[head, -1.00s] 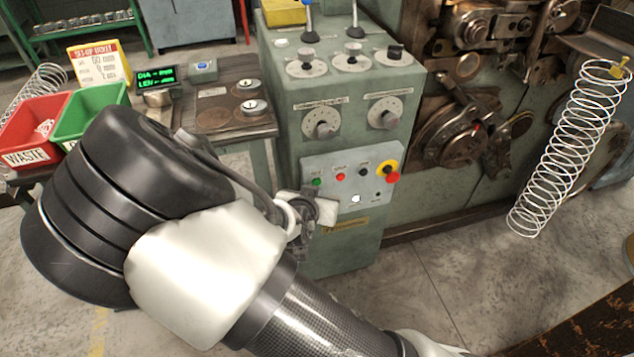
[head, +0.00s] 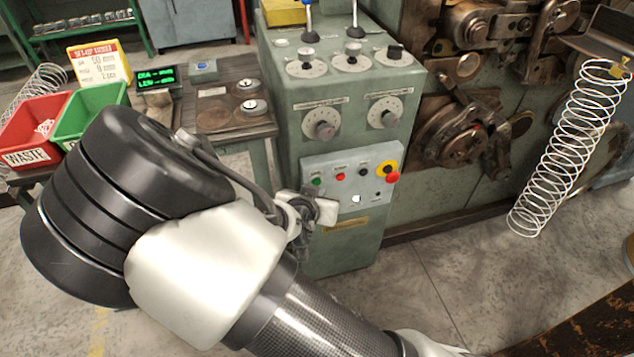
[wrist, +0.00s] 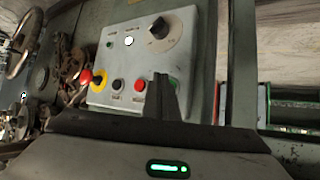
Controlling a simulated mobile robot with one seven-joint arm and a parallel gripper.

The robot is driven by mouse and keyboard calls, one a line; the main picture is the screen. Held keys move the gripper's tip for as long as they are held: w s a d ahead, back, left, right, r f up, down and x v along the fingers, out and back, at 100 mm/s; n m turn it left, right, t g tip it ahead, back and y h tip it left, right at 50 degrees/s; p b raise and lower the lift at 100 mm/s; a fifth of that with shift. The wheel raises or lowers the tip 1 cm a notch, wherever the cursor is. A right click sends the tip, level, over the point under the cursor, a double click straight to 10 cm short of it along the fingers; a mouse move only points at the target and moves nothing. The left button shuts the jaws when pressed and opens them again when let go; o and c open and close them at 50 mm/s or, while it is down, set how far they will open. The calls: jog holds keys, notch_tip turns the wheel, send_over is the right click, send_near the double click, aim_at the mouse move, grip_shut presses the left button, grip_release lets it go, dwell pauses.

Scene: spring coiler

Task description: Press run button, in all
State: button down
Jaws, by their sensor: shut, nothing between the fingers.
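The control panel (head: 348,182) is on the front of the green cabinet. It has a green button (head: 317,181), a red button (head: 340,177), a black button (head: 363,172) and a red emergency knob (head: 391,177) on a yellow ring. I cannot read the labels to tell which is the run button. My gripper (head: 318,207) is just below the green button, at the panel's lower left. In the wrist view, my gripper (wrist: 163,98) is shut and empty, beside the red button (wrist: 139,84). The fingers partly cover the green button; contact cannot be told.
Knobs (head: 322,125) and two levers (head: 309,18) are higher on the cabinet. A wire spring (head: 568,150) hangs at the right by the coiling machine. Red (head: 32,125) and green (head: 85,118) bins and a small display (head: 157,77) are at the left.

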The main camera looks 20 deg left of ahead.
jog(key=shift+w, duration=0.15)
dwell(0.5)
jog(key=shift+w+a, duration=0.2)
jog(key=shift+w, duration=0.05)
jog(key=shift+w+a+p, duration=0.2)
jog(key=shift+w+p, duration=0.1)
dwell(0.9)
jog(key=shift+s+d, duration=0.4)
jog(key=shift+s, duration=0.25)
jog(key=s+d, duration=0.1)
jog(key=s, duration=0.2)
jog(key=s+d, duration=0.1)
jog(key=shift+s+d+p, duration=0.15)
jog(key=shift+d+p, duration=0.15)
jog(key=shift+d, duration=0.05)
dwell(0.8)
